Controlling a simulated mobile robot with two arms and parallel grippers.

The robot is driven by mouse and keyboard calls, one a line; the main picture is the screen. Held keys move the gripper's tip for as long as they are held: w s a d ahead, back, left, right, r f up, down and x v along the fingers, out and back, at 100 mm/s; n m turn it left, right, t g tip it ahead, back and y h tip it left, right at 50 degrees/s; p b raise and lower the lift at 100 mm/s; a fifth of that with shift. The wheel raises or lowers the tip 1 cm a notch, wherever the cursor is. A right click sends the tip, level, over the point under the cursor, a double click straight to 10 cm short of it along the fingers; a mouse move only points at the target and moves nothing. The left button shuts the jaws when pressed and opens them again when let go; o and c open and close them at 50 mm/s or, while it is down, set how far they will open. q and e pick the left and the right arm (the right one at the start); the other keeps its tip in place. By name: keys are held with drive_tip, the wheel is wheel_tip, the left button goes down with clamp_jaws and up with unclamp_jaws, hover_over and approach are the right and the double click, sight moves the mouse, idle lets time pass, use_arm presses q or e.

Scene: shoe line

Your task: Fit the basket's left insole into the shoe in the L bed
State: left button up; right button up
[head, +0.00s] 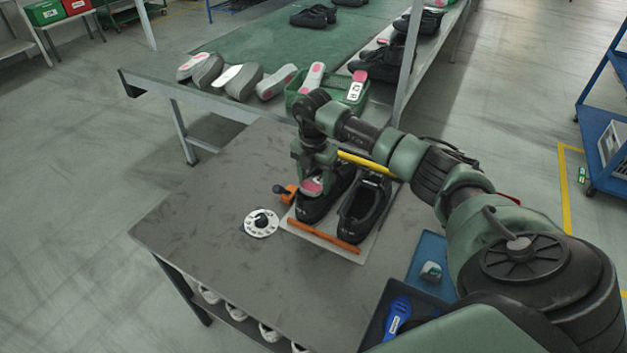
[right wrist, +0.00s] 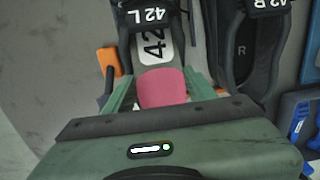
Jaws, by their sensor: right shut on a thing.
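My right gripper (head: 312,178) is shut on a grey insole with a pink heel (right wrist: 163,88) and a white label reading 42. It holds the insole by the heel, over the opening of the black left shoe (head: 309,213). That shoe's tongue reads 42 L in the right wrist view (right wrist: 148,18). The insole's front reaches toward the tongue; how deep it sits is unclear. The black right shoe (head: 350,230) stands beside it, open, its inside marked R. Both are on a pale board (head: 337,247) with an orange bar in front. My left gripper is out of view.
The green basket (head: 296,103) behind my arm holds other insoles, one labelled 42 R (head: 355,90). A white dial (head: 261,223) lies left of the board. A blue tray (head: 428,258) is at the right. The table's left part (head: 195,215) is clear.

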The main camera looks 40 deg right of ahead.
drive_tip(key=shift+s+a+f, duration=0.1)
drive_tip(key=shift+s+f, duration=0.1)
drive_tip(key=shift+f, duration=0.15)
drive_tip(key=o, duration=1.2)
drive_tip(key=shift+o, duration=1)
drive_tip(key=shift+a+f, duration=0.1)
drive_tip(key=shift+s, duration=0.1)
drive_tip(key=shift+r+p, duration=0.45)
drive_tip(key=shift+r, duration=0.15)
drive_tip(key=shift+w+d+r+p, duration=0.1)
drive_tip(key=shift+d+r+p, duration=0.05)
drive_tip(key=shift+r+p, duration=0.2)
drive_tip(key=shift+w+d+r+p, duration=0.1)
drive_tip(key=shift+r+p, duration=0.1)
drive_tip(key=shift+r, duration=0.15)
drive_tip(key=shift+a+r, duration=0.1)
drive_tip(key=shift+r, duration=0.3)
